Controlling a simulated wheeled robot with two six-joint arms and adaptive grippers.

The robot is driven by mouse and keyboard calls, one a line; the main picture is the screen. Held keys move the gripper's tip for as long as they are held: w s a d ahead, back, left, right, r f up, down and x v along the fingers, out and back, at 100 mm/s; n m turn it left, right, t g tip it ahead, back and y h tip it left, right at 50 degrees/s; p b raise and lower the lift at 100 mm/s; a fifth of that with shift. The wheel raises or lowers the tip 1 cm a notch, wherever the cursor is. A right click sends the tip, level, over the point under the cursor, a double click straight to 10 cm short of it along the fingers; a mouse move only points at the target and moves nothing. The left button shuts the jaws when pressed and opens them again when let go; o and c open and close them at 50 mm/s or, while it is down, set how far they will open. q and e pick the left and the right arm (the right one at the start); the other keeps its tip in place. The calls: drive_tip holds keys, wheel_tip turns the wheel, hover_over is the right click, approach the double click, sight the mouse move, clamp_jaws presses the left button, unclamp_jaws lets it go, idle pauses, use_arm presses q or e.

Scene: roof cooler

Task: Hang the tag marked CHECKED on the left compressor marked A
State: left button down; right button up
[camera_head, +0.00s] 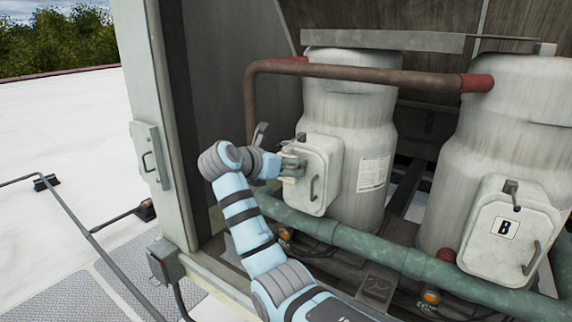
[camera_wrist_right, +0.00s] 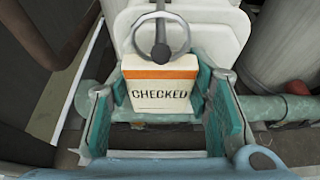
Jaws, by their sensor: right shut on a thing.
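The left compressor (camera_head: 345,110) is a tall worn white tank. A pale box with a handle (camera_head: 321,175) is on its front; my gripper covers part of it and no letter A shows. A small hook (camera_head: 300,137) shows at the box's top. My right gripper (camera_head: 291,167) is in front of the box's left part. In the right wrist view its teal fingers (camera_wrist_right: 160,108) are shut on the cream CHECKED tag (camera_wrist_right: 159,77), upright with an orange stripe. The tag's grey ring (camera_wrist_right: 162,36) overlaps the box; I cannot tell whether it is around the hook. My left gripper is out of view.
The right compressor (camera_head: 505,130) has a box marked B (camera_head: 508,230). A brown pipe (camera_head: 370,75) crosses above and a green pipe (camera_head: 400,258) runs low in front. The cabinet's left post (camera_head: 150,110) stands beside my arm. Open white roof (camera_head: 60,130) lies at the left.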

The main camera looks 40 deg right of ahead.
drive_tip(key=o, duration=1.2)
drive_tip(key=v, duration=1.2)
drive_tip(key=shift+r, duration=0.1)
drive_tip(key=shift+w+d, duration=0.1)
